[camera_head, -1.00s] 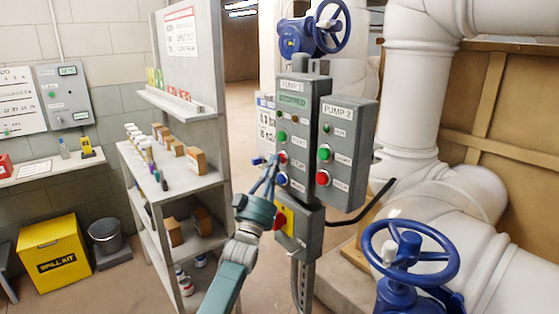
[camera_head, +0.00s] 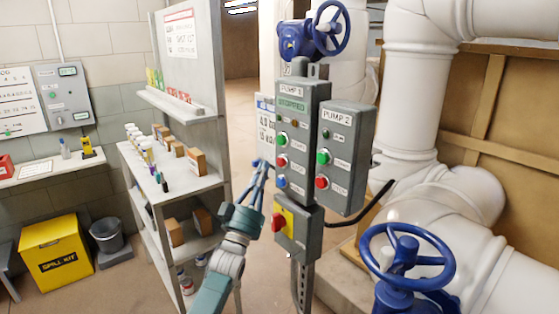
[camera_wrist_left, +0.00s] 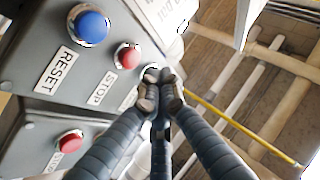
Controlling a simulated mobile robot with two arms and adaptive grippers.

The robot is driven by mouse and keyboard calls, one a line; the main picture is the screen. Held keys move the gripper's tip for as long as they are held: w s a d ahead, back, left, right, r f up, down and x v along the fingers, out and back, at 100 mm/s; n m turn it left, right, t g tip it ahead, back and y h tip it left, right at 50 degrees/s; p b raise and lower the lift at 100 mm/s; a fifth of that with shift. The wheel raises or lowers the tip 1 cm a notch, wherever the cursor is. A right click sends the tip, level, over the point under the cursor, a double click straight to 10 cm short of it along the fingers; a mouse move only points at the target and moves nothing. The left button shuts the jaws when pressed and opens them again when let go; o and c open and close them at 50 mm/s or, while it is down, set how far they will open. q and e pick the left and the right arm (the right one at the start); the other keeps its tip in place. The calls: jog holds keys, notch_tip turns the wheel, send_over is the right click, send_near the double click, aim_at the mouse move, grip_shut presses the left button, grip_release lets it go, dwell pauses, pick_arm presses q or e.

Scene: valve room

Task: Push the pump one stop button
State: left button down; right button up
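The pump 1 box (camera_head: 303,130) is a grey upright panel with a green display reading STOPPED. Its red stop button (camera_head: 282,160) sits between a green button above and a blue reset button (camera_head: 281,182) below. In the left wrist view the red stop button (camera_wrist_left: 127,56) is beside the STOP label, left of the fingertips. My left gripper (camera_head: 260,166) is left of the panel, apart from the stop button. In the left wrist view my left gripper (camera_wrist_left: 160,88) has its fingertips together with nothing between them. My right gripper is out of view.
The pump 2 box (camera_head: 344,158) with its own red button (camera_head: 322,182) is at the right. A yellow panel with a red switch (camera_head: 278,222) hangs below pump 1. A shelf (camera_head: 175,190) stands left of my arm. A blue valve wheel (camera_head: 405,255) is at front right.

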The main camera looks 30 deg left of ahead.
pick_arm(q)
jog(key=s, duration=0.1)
jog(key=s+a, duration=0.1)
jog(key=shift+s+p, duration=0.3)
jog(key=shift+p, duration=0.1)
dwell(0.5)
